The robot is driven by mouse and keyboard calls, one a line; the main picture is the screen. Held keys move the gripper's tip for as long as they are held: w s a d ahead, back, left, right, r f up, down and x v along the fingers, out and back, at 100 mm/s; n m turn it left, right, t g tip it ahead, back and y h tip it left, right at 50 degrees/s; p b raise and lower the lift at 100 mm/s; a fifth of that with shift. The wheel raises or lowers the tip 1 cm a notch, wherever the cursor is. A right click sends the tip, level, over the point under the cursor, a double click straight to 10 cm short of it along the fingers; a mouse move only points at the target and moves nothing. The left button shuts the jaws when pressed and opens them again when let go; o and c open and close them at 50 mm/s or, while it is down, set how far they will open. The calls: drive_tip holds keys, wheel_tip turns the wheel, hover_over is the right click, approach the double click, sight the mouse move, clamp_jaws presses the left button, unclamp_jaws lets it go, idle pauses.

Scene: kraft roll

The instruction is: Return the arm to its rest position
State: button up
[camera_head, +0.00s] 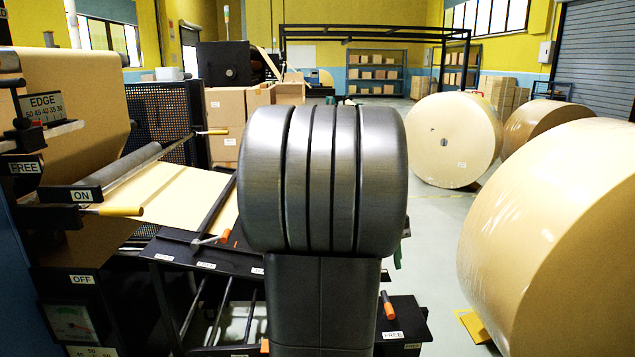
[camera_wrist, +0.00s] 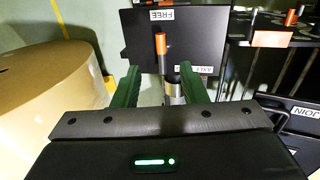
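My gripper (camera_wrist: 160,70) shows in the wrist view, its two green fingers apart. An upright orange-handled lever (camera_wrist: 161,45) on a black box (camera_wrist: 206,52) marked FREE appears in the gap between them. I see no finger touching the lever, but the depth between them is hard to judge. In the head view my own dark arm fills the middle and hides most of my gripper. The orange lever (camera_head: 387,304) and its black box (camera_head: 410,312) show just right of the arm's lower part.
A large kraft roll (camera_head: 560,240) stands close on the right; it also fills the wrist view's left side (camera_wrist: 45,95). Another roll (camera_head: 452,140) stands farther back. The machine with its paper web (camera_head: 175,195) and levers is on the left. Grey floor (camera_head: 430,235) is clear between.

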sight(390, 312)
drive_tip(key=f, duration=0.4)
drive_tip(key=d+f, duration=0.1)
drive_tip(key=f, duration=0.3)
drive_tip(key=d+f, duration=0.1)
drive_tip(key=f, duration=0.3)
drive_tip(key=shift+d+f+b, duration=0.25)
drive_tip(key=shift+b, duration=0.1)
drive_tip(key=shift+f, duration=0.4)
drive_tip(key=shift+w+a+r+m+g+b, duration=0.1)
drive_tip(key=shift+a+m+g, duration=0.1)
drive_tip(key=shift+m, duration=0.5)
drive_tip(key=shift+w+a+f+m+g+b, duration=0.1)
drive_tip(key=shift+a+m, duration=0.1)
drive_tip(key=shift+m, duration=0.5)
drive_tip(key=shift+w+a+r+m+g+b, duration=0.1)
drive_tip(key=shift+a+m, duration=0.1)
drive_tip(key=shift+m, duration=0.5)
drive_tip(key=shift+s, duration=0.1)
